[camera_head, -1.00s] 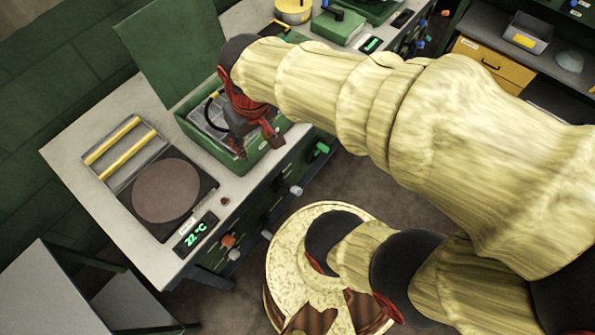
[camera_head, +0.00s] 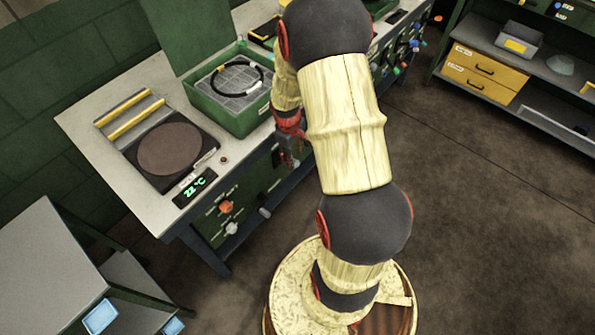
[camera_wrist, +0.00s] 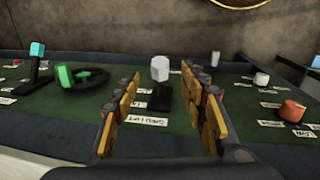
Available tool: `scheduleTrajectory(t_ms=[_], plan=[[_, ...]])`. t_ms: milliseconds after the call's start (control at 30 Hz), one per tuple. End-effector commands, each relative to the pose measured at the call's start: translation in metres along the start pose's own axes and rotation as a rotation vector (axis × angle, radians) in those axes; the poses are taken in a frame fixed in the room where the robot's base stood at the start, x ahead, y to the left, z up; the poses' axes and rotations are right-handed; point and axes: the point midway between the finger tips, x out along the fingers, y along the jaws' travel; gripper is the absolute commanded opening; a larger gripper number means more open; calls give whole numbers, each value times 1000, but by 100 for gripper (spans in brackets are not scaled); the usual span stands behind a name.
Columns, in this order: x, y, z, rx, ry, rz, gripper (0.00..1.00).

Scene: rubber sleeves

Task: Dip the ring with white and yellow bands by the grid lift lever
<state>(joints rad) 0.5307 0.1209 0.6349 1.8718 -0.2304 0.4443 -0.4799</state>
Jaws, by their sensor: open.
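A black ring (camera_head: 262,76) lies on the pale grid (camera_head: 238,82) in the open green tank (camera_head: 222,117) in the head view. In the wrist view, the lever with a pale faceted knob (camera_wrist: 160,67) stands on the green panel, behind a label reading grid lift (camera_wrist: 147,121). My gripper (camera_wrist: 161,78) is open and empty, one finger to each side of that lever; I see no contact. In the head view, my gripper (camera_head: 291,150) is low at the counter's front, partly hidden by my arm.
Left of the lever are a green-handled wheel (camera_wrist: 82,76) and a teal lever (camera_wrist: 37,62). Right are white knobs (camera_wrist: 261,79) and an orange knob (camera_wrist: 291,111). A hotplate (camera_head: 170,149) reading 22 °C stands left of the tank. The floor at right is clear.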

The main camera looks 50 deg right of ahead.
Motion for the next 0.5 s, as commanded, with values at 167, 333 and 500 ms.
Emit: scheduleTrajectory(t_ms=[167,333,500], plan=[[6,0,-1,-20,3,1,43],[25,0,0,-19,2,0,43],[52,-1,0,-19,1,0,43]])
